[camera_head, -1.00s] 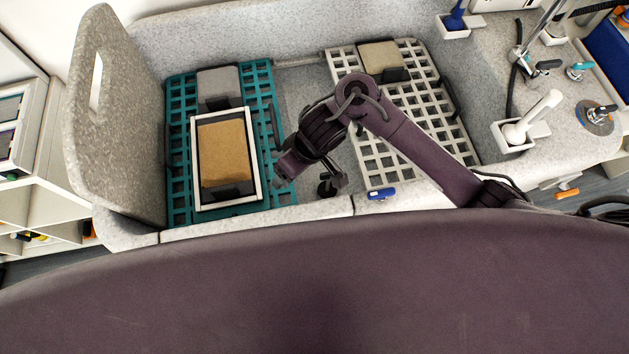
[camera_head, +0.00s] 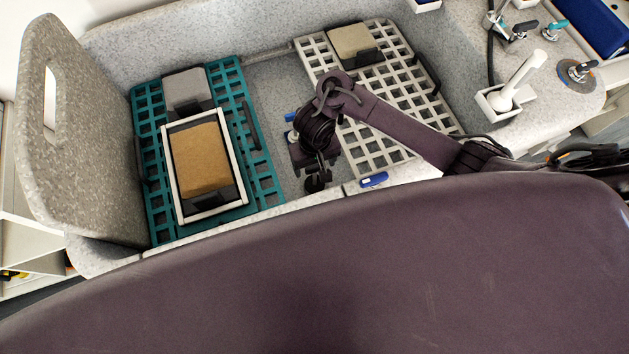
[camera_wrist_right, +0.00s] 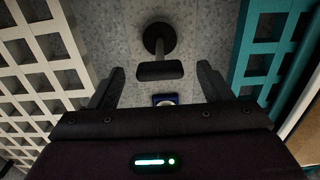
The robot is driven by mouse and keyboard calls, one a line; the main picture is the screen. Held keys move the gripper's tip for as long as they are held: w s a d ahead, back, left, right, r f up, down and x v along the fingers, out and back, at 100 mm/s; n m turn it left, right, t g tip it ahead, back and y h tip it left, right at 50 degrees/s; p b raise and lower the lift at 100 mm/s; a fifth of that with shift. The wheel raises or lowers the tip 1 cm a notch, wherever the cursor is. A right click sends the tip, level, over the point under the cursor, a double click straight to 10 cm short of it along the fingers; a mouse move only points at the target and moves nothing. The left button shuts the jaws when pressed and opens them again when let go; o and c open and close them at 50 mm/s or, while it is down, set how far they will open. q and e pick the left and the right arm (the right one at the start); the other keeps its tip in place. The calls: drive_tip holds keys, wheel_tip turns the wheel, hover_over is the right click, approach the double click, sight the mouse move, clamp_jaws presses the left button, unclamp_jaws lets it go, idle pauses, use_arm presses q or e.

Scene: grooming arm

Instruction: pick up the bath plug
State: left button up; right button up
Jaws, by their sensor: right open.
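The black bath plug (camera_head: 316,182) is on the grey tub floor between the two grids, near the front wall. In the right wrist view the plug (camera_wrist_right: 157,41) has a round disc, a stem and a crossbar handle. My right gripper (camera_head: 316,165) is in the tub beside the plug, its fingers mostly hidden in the head view. In the wrist view my right gripper (camera_wrist_right: 161,70) is open, with a finger on either side of the crossbar. I cannot tell whether either finger touches it. My left gripper is not in view.
A teal grid (camera_head: 262,180) with a framed tan pad (camera_head: 202,160) lies left of the plug. A white grid (camera_head: 398,108) lies right. A small blue object (camera_wrist_right: 164,99) is on the floor behind the plug.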

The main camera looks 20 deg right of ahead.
drive_tip(key=shift+f, duration=0.95)
drive_tip(key=shift+r, duration=0.1)
drive_tip(key=c, duration=1.4)
drive_tip(key=shift+o, duration=0.2)
drive_tip(key=shift+r, duration=0.1)
